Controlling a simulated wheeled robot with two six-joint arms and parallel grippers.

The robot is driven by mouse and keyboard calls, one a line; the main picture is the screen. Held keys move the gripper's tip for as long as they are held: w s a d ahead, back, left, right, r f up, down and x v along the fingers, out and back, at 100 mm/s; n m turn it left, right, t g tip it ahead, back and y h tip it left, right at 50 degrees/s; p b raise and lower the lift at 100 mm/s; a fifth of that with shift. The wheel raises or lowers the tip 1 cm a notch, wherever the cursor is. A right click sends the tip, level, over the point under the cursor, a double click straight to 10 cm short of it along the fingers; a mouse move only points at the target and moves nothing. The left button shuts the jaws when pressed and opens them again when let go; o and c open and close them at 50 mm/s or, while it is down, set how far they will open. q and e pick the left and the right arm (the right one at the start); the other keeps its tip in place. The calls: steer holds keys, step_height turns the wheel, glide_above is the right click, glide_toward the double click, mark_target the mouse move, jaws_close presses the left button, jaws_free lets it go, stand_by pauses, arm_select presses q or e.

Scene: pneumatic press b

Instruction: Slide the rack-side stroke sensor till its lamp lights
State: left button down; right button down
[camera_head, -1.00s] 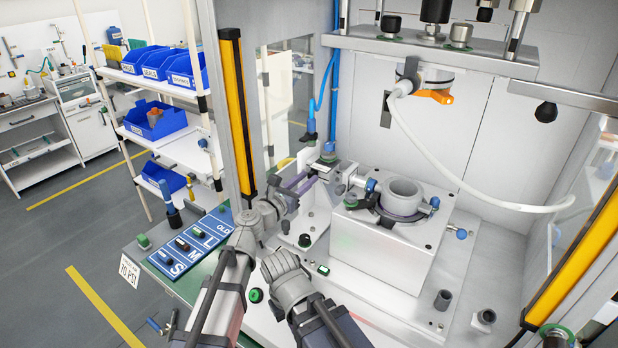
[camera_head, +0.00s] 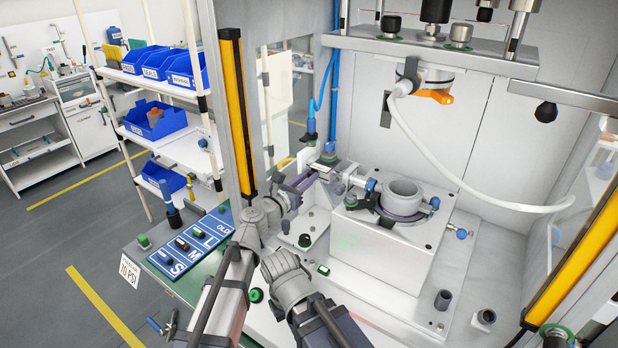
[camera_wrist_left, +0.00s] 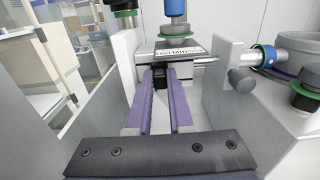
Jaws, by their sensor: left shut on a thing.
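My left gripper (camera_head: 306,181) reaches the small cylinder (camera_head: 340,170) on the left side of the press, its purple fingers under the cylinder. In the left wrist view the two fingers (camera_wrist_left: 163,76) are shut on a small dark block, the stroke sensor (camera_wrist_left: 158,84), beneath the silver labelled cylinder body (camera_wrist_left: 170,50). The fingers hide part of the sensor. I see no lit lamp on it; its lamp face cannot be made out.
A grey block with a ring-shaped part (camera_head: 403,189) stands right of the cylinder. A yellow light-curtain post (camera_head: 238,110) rises close to my left arm. A blue panel marked OLD, L, M, S (camera_head: 193,240) lies at the left. Blue bins (camera_head: 155,118) sit on the rack behind.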

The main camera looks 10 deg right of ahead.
arm_select(q)
steer(key=shift+w+a, duration=0.15)
stand_by(0.5)
steer(key=c, duration=0.7)
jaws_free()
steer(key=shift+c, duration=0.2)
steer(key=shift+a, duration=0.1)
